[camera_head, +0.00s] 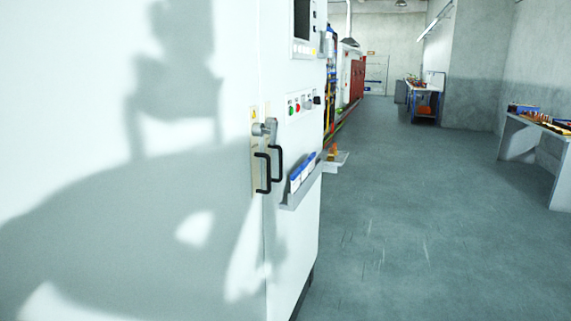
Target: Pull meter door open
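A large white cabinet stands at the left and fills much of the view. Its wide left door (60,150) carries a black bar handle (263,173) at its right edge. A second black handle (277,163) sits just right of it, beyond the seam. A grey latch (266,129) sits above the handles. The doors look shut along the seam. No label shows which door is the meter door. Neither of my grippers is in view; a large dark shadow falls across the left door.
A shelf with blue-and-white items (302,171) juts from the cabinet's right part, below a panel of buttons (301,104). Open grey floor (420,230) lies to the right. A workbench (540,140) stands at the far right, and a blue cart (426,105) stands farther back.

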